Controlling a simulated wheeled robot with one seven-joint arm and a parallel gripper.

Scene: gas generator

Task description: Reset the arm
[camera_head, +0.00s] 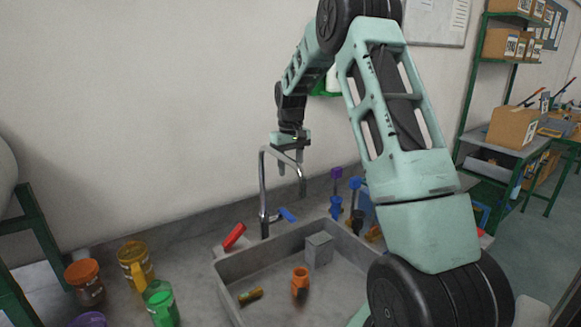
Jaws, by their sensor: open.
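My arm, pale green and black, reaches from the lower right up over the sink and bends down at the left. My gripper (291,163) hangs at its end, pointing down, small in this view. Its jaws are open and I see nothing held between them. It overlaps the top of the silver faucet (263,195) in the picture; I cannot tell whether they touch.
The grey sink (240,262) holds an orange part (300,281), a grey box (319,248) and a small yellowish cylinder (251,296). Jars, including a yellow mug (135,265) and a green one (161,303), stand left. Green shelving (470,85) with cardboard boxes stands right.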

